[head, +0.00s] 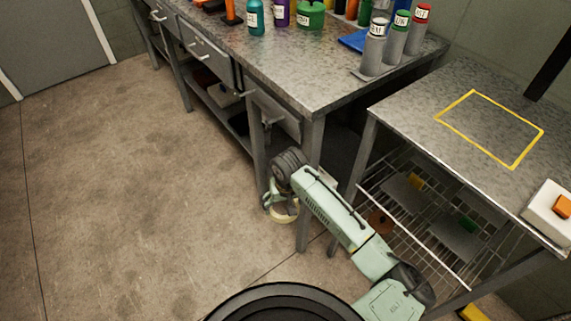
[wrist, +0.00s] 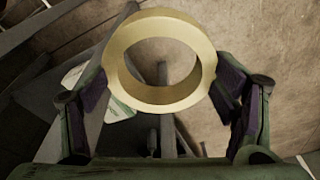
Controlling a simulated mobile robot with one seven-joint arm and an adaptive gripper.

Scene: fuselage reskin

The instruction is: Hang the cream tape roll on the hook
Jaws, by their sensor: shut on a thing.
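The cream tape roll (wrist: 122,80) is a thick ring held between the two fingers of my gripper (wrist: 170,88) in the wrist view. A finger stands on each side of it, and its open hole faces the camera. In the head view the roll (head: 285,216) shows as a pale ring low beside the workbench leg, partly covered by my gripper (head: 278,203). I cannot clearly pick out the hook; a small dark upright piece (wrist: 152,141) shows below the roll in the wrist view, but I cannot tell what it is.
The long workbench (head: 290,72) carries bottles and labelled canisters (head: 375,50). A side table (head: 420,110) with a yellow outlined square and a wire shelf (head: 415,235) stands at the right, close to my arm. The floor (head: 120,190) at the left is clear.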

